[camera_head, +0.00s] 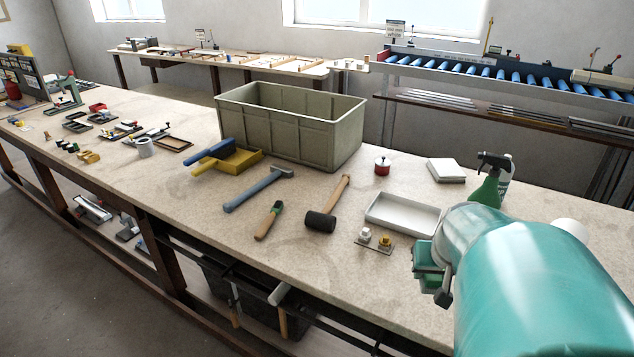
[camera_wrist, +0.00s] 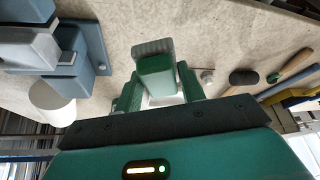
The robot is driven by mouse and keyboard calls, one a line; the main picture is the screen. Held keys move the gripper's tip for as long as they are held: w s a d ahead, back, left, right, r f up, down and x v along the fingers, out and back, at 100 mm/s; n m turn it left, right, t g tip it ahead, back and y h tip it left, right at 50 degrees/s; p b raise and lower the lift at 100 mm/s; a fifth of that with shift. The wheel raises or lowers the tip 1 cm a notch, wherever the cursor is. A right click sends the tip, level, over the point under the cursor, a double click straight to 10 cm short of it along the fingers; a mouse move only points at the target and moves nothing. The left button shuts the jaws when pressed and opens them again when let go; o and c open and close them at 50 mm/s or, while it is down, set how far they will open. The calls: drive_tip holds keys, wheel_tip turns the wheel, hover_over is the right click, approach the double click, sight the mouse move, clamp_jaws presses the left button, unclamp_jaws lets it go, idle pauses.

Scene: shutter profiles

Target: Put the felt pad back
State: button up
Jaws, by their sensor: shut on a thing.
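My gripper (camera_wrist: 158,88) is shut on a green block with a grey ribbed end, which I take to be the felt pad (camera_wrist: 155,72). The block sits between the two green fingers and points away from my wrist. In the head view my gripper (camera_head: 432,268) is at the right, by the front edge of the bench, partly hidden by my own arm. The held block is hard to tell from the fingers there. A shallow white tray (camera_head: 385,222) lies just beyond and left of my gripper. I cannot tell whether the block touches anything.
A small plate with two knobs (camera_head: 374,241) lies left of my gripper. A mallet (camera_head: 322,219), a green-marked handled tool (camera_head: 268,222) and a blue tool (camera_head: 257,190) lie further left. A large bin (camera_head: 290,130) stands behind. A spray bottle (camera_head: 488,185) and white stack (camera_head: 446,170) stand beyond the tray.

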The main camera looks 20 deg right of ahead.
drive_tip(key=w+d+f, duration=0.8)
drive_tip(key=d, duration=0.1)
drive_tip(key=shift+w+d+f, duration=0.1)
drive_tip(key=shift+w+f, duration=0.15)
drive_tip(key=shift+f, duration=0.1)
drive_tip(key=shift+d+f, duration=0.2)
drive_tip(key=shift+f, duration=0.05)
drive_tip(key=shift+w+d+f, duration=0.1)
drive_tip(key=shift+f, duration=0.8)
drive_tip(key=shift+w+d+f, duration=0.1)
drive_tip(key=shift+f, duration=0.75)
drive_tip(key=shift+f, duration=0.1)
drive_tip(key=o, duration=0.9)
